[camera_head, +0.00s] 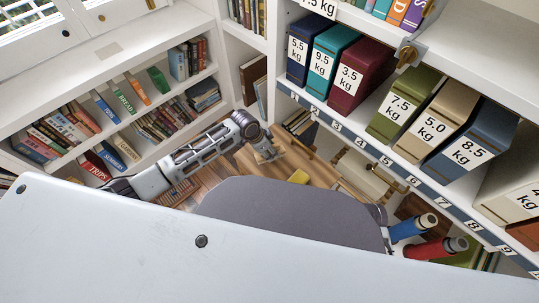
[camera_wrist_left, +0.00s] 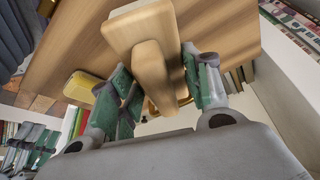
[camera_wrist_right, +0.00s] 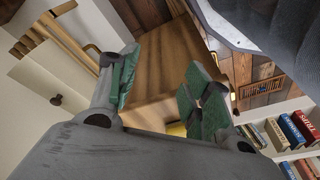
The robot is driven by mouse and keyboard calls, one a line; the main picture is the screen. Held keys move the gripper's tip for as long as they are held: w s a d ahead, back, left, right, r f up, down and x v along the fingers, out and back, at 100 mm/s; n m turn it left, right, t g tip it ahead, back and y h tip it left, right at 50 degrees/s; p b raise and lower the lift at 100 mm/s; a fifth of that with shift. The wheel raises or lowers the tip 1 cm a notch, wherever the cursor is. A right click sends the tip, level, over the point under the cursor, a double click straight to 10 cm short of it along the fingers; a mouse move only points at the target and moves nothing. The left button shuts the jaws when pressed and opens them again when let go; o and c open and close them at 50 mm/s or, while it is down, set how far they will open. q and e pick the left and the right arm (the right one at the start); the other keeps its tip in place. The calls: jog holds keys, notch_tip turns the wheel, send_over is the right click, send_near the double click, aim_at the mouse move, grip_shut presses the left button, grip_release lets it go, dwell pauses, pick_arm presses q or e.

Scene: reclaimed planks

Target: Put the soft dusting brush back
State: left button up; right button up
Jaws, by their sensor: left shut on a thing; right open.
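The soft dusting brush (camera_wrist_left: 151,65) shows in the left wrist view as a pale wooden piece with a block-like end; its bristles cannot be made out. My left gripper (camera_wrist_left: 163,92) is shut on its wooden handle, a green-padded finger on each side. In the head view my left gripper (camera_head: 267,154) is beyond the grey-topped form, over the wooden area, and the brush is too small to tell clearly. My right gripper (camera_wrist_right: 160,88) is open and empty in the right wrist view, with wooden surfaces behind it. It is hidden in the head view.
A wooden surface (camera_wrist_left: 80,42) lies behind the brush. A yellow object (camera_head: 298,177) sits on the wooden area. Shelves of books (camera_head: 160,118) stand at left. A shelf of weight-labelled boxes (camera_head: 396,106) runs along the right. Blue (camera_head: 408,229) and red (camera_head: 432,249) cylinders are at lower right.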

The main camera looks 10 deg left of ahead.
pick_arm(q)
jog(key=shift+f, duration=0.45)
notch_tip(320, 180, down, 2)
jog(key=shift+f+b, duration=0.25)
jog(key=shift+b, duration=0.4)
jog(key=shift+f, duration=0.25)
pick_arm(e)
jog(key=shift+a+r, duration=0.15)
jog(key=shift+r, duration=0.55)
pick_arm(q)
jog(key=o, duration=1)
jog(key=shift+c, duration=0.2)
